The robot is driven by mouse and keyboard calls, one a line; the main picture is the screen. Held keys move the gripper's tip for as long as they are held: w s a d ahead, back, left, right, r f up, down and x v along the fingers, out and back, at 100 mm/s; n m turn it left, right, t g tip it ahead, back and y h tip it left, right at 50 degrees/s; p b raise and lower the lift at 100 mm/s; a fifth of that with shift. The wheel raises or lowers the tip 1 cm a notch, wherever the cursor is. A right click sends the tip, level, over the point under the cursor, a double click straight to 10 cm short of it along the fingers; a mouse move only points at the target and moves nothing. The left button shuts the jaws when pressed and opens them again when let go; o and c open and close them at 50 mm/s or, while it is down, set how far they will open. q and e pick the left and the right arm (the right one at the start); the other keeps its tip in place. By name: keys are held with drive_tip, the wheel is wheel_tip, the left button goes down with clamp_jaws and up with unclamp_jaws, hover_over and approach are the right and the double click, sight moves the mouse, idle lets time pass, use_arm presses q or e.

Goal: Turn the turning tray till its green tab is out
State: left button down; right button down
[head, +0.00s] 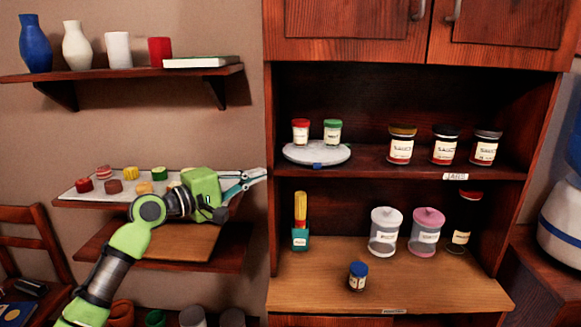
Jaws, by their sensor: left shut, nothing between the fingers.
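The turning tray (297,155) is a round white disc on the upper shelf of the cabinet, at its left end. A small blue tab (317,165) shows at its front edge; I see no green tab. A red-lidded jar (301,132) and a green-lidded jar (333,132) stand on the tray. My left gripper (262,174) is shut and empty, to the left of the tray and slightly lower, near the cabinet's left side panel. It looks apart from the tray. My right gripper is not in view.
Dark-lidded jars (445,145) stand right of the tray on the same shelf. Below are a yellow-handled teal item (300,235), a blue-lidded jar (358,276) and white and pink canisters (384,231). A wall shelf with several small pieces (103,172) lies behind my left arm.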

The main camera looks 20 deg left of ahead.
use_arm(q)
drive_tip(key=p, duration=0.3)
approach(312, 162)
drive_tip(key=w, duration=0.4)
drive_tip(key=d+p, duration=0.1)
drive_tip(key=w+d+p, duration=0.1)
drive_tip(key=d, duration=0.1)
drive_tip(key=shift+w, duration=0.25)
drive_tip(key=shift+f, duration=0.1)
drive_tip(key=shift+d, duration=0.1)
